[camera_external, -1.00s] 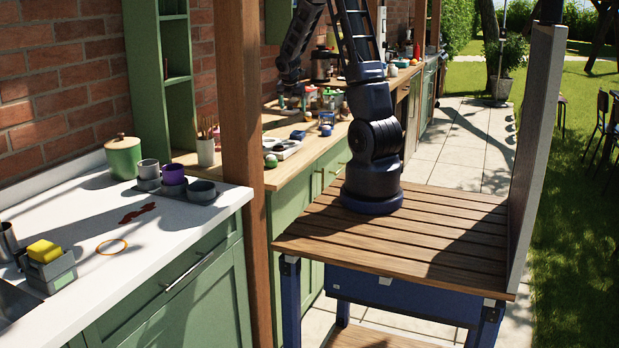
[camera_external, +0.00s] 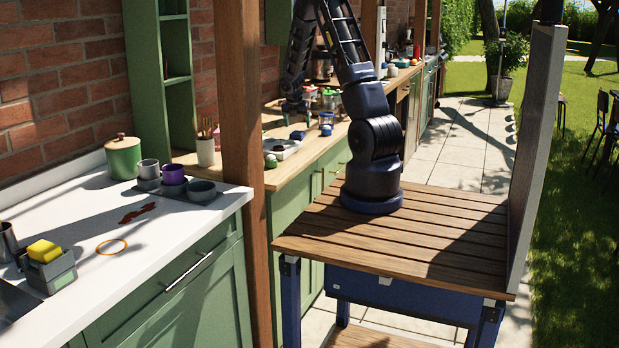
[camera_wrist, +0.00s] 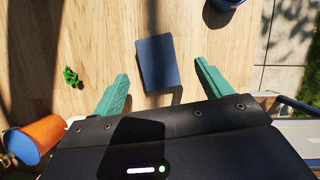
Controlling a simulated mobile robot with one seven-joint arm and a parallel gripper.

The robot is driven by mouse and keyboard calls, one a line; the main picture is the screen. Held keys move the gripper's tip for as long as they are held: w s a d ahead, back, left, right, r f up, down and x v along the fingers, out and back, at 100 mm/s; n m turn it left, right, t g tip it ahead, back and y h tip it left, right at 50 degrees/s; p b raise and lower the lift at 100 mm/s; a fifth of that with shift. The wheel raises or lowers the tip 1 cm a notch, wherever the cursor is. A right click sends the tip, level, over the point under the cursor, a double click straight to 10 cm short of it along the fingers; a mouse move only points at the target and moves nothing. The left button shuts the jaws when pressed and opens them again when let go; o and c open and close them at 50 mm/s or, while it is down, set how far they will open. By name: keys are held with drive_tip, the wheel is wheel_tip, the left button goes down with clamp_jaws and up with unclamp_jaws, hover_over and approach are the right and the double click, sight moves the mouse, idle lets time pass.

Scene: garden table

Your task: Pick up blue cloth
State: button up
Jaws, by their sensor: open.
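The blue cloth (camera_wrist: 158,62) shows in the wrist view as a dark blue folded rectangle lying flat on the wooden counter. My gripper (camera_wrist: 160,85) is open, with its two teal fingers to the left and right of the cloth's near end and a gap on both sides. It appears above the counter and is not touching the cloth. In the external view, the cloth (camera_external: 297,135) is a small blue patch on the counter beside a white tray. My gripper (camera_external: 294,112) is just above that area there, its fingers hard to make out.
In the wrist view, a small green item (camera_wrist: 71,76) lies left of the cloth. An orange and blue cup (camera_wrist: 36,138) lies at lower left, and a blue round container (camera_wrist: 226,3) is at the top right. The counter's right edge is close by. Jars (camera_external: 330,98) stand behind.

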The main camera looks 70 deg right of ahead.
sight(297, 133)
drive_tip(key=x, duration=0.3)
drive_tip(key=shift+w+a+f, duration=0.15)
drive_tip(key=shift+a+f, duration=0.05)
drive_tip(key=shift+a, duration=0.1)
drive_tip(key=shift+d+f, duration=0.25)
drive_tip(key=shift+f, duration=0.25)
drive_tip(key=c, duration=1.1)
